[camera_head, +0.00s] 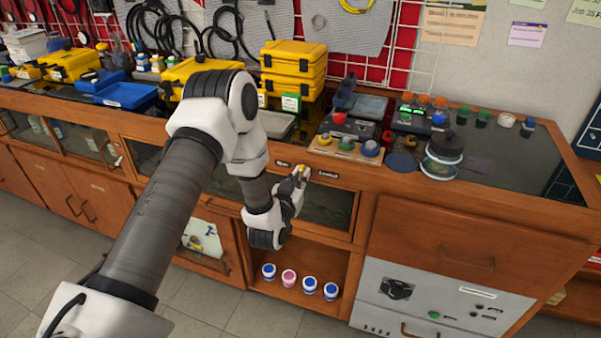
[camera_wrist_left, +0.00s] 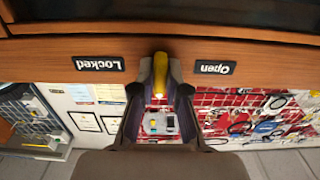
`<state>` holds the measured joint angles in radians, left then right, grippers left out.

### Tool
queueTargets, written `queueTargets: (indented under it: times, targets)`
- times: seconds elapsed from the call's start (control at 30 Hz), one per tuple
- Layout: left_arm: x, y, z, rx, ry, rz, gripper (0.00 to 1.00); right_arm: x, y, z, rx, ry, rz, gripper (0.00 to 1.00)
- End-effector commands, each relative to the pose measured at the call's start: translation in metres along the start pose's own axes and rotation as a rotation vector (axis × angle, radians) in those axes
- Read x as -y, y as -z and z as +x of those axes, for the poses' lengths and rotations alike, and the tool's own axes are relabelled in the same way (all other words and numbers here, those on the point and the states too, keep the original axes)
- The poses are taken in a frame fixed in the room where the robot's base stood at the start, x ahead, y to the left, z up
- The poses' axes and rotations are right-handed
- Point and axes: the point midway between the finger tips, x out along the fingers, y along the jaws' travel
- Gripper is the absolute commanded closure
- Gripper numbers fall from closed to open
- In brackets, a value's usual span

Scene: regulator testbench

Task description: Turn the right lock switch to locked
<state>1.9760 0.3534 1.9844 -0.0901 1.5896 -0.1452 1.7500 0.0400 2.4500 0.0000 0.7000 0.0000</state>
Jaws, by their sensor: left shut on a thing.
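A yellow switch handle (camera_wrist_left: 160,70) sits on the wooden front rail, between a "Locked" label (camera_wrist_left: 98,63) and an "Open" label (camera_wrist_left: 214,67) that appear upside down in the left wrist view. The handle looks roughly upright there, midway between the labels. My left gripper (camera_wrist_left: 160,88) is shut on it, with one dark finger on each side. In the head view my left gripper (camera_head: 301,174) is at the rail, between the "Open" label (camera_head: 284,164) and the "Locked" label (camera_head: 328,174), hiding most of the handle. My right gripper is not in view.
Above the rail, a wooden block with coloured knobs (camera_head: 345,149) stands near the bench edge. A round glass vessel (camera_head: 441,160) is to its right. Yellow cases (camera_head: 293,70) stand behind. Below is an open shelf with several small jars (camera_head: 310,284).

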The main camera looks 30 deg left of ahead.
Motion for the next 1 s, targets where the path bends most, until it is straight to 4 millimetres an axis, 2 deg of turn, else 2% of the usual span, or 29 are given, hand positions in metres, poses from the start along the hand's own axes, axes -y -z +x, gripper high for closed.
queueTargets:
  times: [0.6,1.0]
  targets:
    - [0.0,0.002,0.0,0.002,-0.001,0.562,1.0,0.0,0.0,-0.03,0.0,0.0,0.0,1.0]
    - [0.0,0.0,0.0,0.002,-0.001,0.765,1.0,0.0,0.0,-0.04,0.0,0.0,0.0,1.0]
